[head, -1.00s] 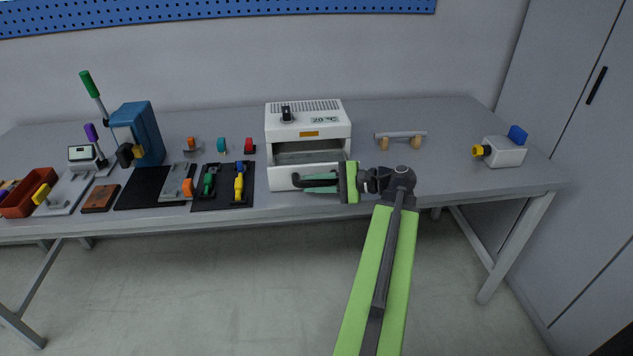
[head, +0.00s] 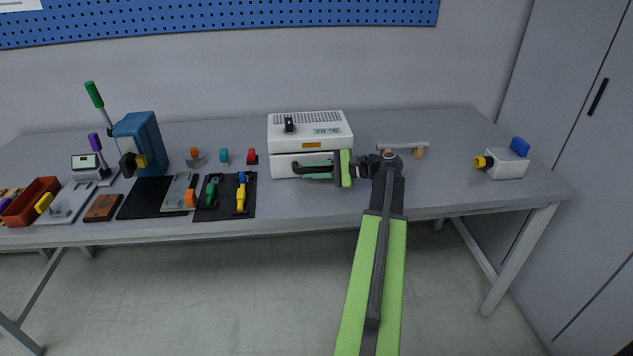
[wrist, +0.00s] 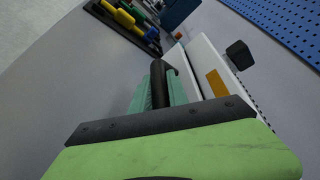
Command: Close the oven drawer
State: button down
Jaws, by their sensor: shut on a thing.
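The white oven (head: 310,128) stands on the table in the middle of the head view, with a black knob and a small temperature display on top. Its drawer front (head: 284,166) sits nearly flush under the body, with only a thin dark seam showing above it. My gripper (head: 318,170) is at the drawer front, coming from the right, with its teal fingers shut on the dark drawer handle (head: 299,169). The wrist view shows the dark handle (wrist: 158,82) between the teal fingers and part of the white oven (wrist: 205,65).
Left of the oven are a black mat (head: 225,209) with screwdriver-like tools, small coloured blocks and a blue machine (head: 143,142). A grey bar on wooden blocks (head: 403,146) is close to my arm on the right. A white box (head: 507,163) stands farther right.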

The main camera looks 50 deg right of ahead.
jog(key=c, duration=1.3)
grip_release()
jog(key=shift+w+d, duration=0.2)
jog(key=p+v, duration=0.3)
jog(key=v, duration=1.3)
jog(key=shift+d+r+p, duration=0.15)
jog(key=shift+r+p, duration=0.1)
jog(key=shift+p, duration=0.1)
jog(key=shift+s+d, duration=0.25)
jog(key=shift+s, duration=0.3)
